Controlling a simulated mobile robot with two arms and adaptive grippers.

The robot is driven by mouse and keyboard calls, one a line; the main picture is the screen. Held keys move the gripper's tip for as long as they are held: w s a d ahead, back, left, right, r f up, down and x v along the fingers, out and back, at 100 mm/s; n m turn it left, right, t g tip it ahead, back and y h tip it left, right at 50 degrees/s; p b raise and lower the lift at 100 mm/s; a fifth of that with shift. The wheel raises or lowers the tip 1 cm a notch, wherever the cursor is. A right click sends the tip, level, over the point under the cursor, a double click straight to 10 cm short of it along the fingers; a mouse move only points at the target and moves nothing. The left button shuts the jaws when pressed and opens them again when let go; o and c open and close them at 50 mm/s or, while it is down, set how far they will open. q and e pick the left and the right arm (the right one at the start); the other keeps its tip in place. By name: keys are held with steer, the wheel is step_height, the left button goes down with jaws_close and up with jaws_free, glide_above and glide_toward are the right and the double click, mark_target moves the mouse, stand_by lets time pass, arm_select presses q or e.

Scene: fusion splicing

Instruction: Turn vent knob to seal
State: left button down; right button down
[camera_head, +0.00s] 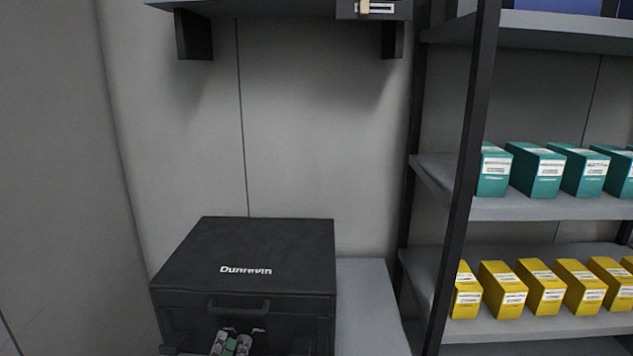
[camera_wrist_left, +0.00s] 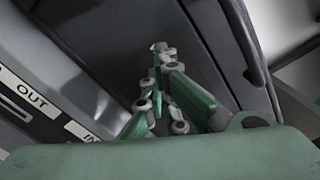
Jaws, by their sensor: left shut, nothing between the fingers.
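A black case marked "Dunrevin" (camera_head: 290,240) stands low in the head view, with a handle on its front. My left gripper (camera_head: 239,333) is at the case's front, just under the handle; it is shut and empty. In the left wrist view the left gripper (camera_wrist_left: 160,48) has its green fingers together, pointing at a dark surface. Whether the tips touch it I cannot tell. I cannot make out a vent knob in either view. A label "OUT" (camera_wrist_left: 29,92) and a partly covered label "IN" (camera_wrist_left: 82,131) lie left of the fingers. My right gripper is not in view.
A grey surface (camera_head: 368,305) right of the case is bare. A rack (camera_head: 540,207) at the right holds teal boxes (camera_head: 537,172) and yellow boxes (camera_head: 500,290). A wall shelf (camera_head: 270,8) hangs above the case, with clear wall between.

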arm_select(q)
steer(key=shift+d+f, duration=0.1)
steer(key=shift+d, duration=0.2)
steer(key=shift+w+a+r+p, duration=0.1)
steer(key=shift+a+r+p, duration=0.15)
steer(key=shift+r+p, duration=0.1)
steer(key=shift+s+f, duration=0.1)
steer(key=shift+s, duration=0.25)
steer(key=shift+s+a, duration=0.15)
steer(key=shift+s, duration=1.15)
steer(key=shift+s+a, duration=0.1)
steer(key=shift+s, duration=1.2)
